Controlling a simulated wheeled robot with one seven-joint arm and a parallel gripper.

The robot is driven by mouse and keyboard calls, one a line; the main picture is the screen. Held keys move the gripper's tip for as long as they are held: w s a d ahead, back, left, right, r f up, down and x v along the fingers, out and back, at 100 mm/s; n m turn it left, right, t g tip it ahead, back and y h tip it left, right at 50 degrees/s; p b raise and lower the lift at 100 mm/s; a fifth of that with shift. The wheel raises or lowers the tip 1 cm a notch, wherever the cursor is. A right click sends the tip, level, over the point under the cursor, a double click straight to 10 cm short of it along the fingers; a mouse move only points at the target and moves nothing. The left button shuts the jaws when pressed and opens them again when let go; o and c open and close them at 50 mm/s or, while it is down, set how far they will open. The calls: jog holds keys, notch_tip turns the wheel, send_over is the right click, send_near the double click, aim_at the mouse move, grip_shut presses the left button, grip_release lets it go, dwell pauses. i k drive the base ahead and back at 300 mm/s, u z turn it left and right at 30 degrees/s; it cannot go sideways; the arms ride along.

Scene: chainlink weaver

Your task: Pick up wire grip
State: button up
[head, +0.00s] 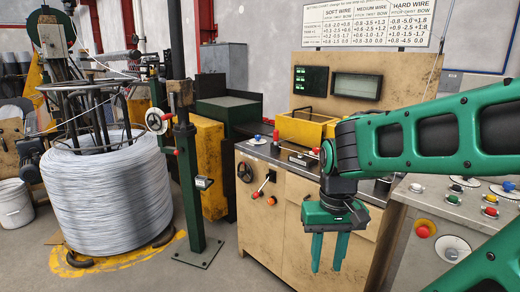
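My gripper (328,265) hangs pointing down in front of the beige machine cabinet (282,225), at the lower right of the head view. Its two green fingers are apart with nothing between them. I cannot pick out a wire grip for certain. Small dark and metal items (300,159) lie on the cabinet top behind my arm, too small to identify. My arm hides part of that top. A large coil of grey wire (108,195) stands on a reel at the left.
A green post (188,190) with a base plate stands between coil and cabinet. A yellow open box (304,128) sits on the cabinet top. A grey control console (455,205) is at the right, below my arm. A white bucket (15,204) stands far left. Some floor before the cabinet is clear.

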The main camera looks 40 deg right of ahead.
aim_at(275, 132)
jog(key=u, duration=0.4)
jog(key=i, duration=2.8)
jog(key=z, duration=1.4)
jog(key=i, duration=0.95)
jog(key=z, duration=0.6)
